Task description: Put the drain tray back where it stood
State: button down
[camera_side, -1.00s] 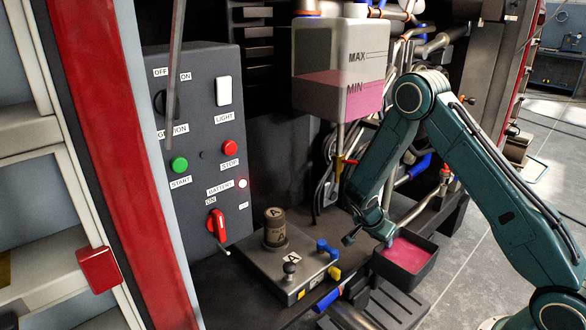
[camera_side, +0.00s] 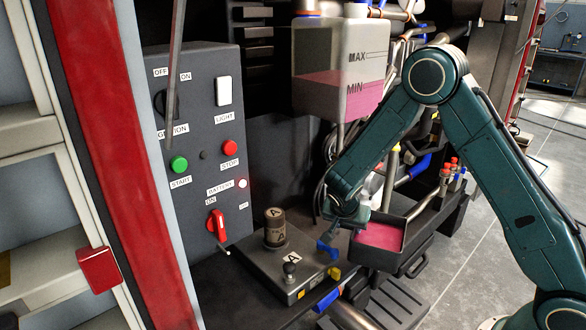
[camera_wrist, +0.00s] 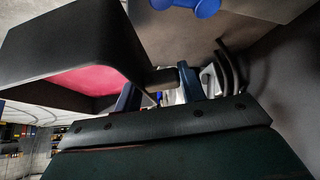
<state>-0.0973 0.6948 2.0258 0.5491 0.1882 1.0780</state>
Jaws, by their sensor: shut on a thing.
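The drain tray (camera_side: 391,261) is a black open box with pink liquid (camera_side: 380,237) in it. It hangs at the right of the grey unit marked A, above the grooved step, and looks close to level in the side view. My gripper (camera_side: 350,218) is at the tray's back left edge, partly hidden by my arm. In the wrist view the tray (camera_wrist: 60,40) fills the upper left, and my gripper's two blue fingers (camera_wrist: 160,88) are shut on the tray's short dark handle.
The grey unit marked A (camera_side: 285,268) with blue and yellow fittings is close left of the tray. A grooved black step (camera_side: 392,305) lies below. A dark ledge with red-capped fittings (camera_side: 450,170) is at the right. A tank of pink fluid (camera_side: 338,70) hangs above.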

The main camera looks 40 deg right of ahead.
jog(key=s+a+r+n+t+y, duration=0.2)
jog(key=a+r+n+y, duration=0.1)
jog(key=a+n, duration=0.55)
jog(key=s+a+r+n+t+y, duration=0.1)
jog(key=a+r+n+t+y, duration=0.15)
jog(key=a+n, duration=0.6)
jog(key=s+a+f+n+g+y, duration=0.3)
jog(key=s+a+n, duration=0.4)
jog(key=s, duration=0.2)
jog(key=s+a+f+n+g+y, duration=0.3)
jog(key=s+a+n+g+y, duration=0.1)
jog(key=s+a+n, duration=0.3)
jog(key=shift+s+a, duration=0.55)
jog(key=shift+s, duration=0.3)
jog(key=w+f, duration=0.3)
jog(key=w, duration=1.6)
jog(key=shift+w, duration=0.35)
